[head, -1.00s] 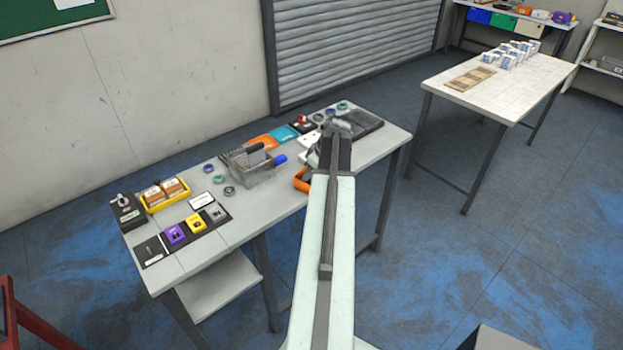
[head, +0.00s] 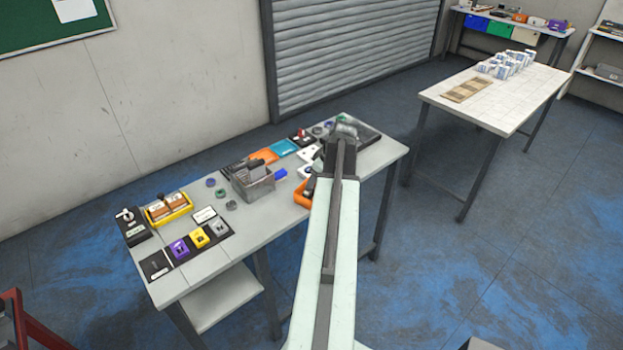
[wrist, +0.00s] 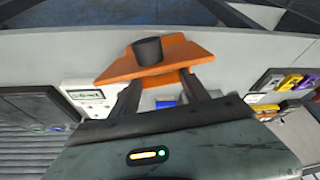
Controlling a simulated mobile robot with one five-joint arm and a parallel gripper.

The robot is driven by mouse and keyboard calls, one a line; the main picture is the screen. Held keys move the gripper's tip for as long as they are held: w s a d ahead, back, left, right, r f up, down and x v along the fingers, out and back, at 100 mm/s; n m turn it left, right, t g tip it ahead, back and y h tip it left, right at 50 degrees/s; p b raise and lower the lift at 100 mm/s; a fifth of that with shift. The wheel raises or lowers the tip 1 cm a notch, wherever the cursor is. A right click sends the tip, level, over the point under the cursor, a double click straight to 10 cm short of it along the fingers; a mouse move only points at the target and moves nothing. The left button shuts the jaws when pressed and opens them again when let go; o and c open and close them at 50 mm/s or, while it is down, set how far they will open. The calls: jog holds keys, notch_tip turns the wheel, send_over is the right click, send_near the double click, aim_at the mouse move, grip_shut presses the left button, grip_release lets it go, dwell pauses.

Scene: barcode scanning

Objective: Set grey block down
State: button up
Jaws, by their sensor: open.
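The grey block (head: 219,229) sits at the right end of a dark tray (head: 159,266) on the near table, beside a yellow block (head: 199,238) and a purple block (head: 180,249). My arm reaches over the table's right part, and in the head view its end hides my gripper's fingertips. In the wrist view my gripper (wrist: 161,92) is open. An orange item with a dark cylinder (wrist: 148,51) lies beyond and between the fingers; I cannot tell whether they touch it. Small coloured blocks (wrist: 290,82) show at the right of the wrist view.
A grey metal holder (head: 254,186) stands mid-table. A yellow bin with brown boxes (head: 168,209) is at the left. Orange and teal packets (head: 284,148) lie at the back. A second table (head: 520,90) with white boxes stands far right. Open floor lies between the tables.

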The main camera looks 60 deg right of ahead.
jog(key=p+v, duration=0.4)
jog(key=v, duration=0.2)
jog(key=shift+r, duration=0.25)
jog(key=shift+f, duration=0.15)
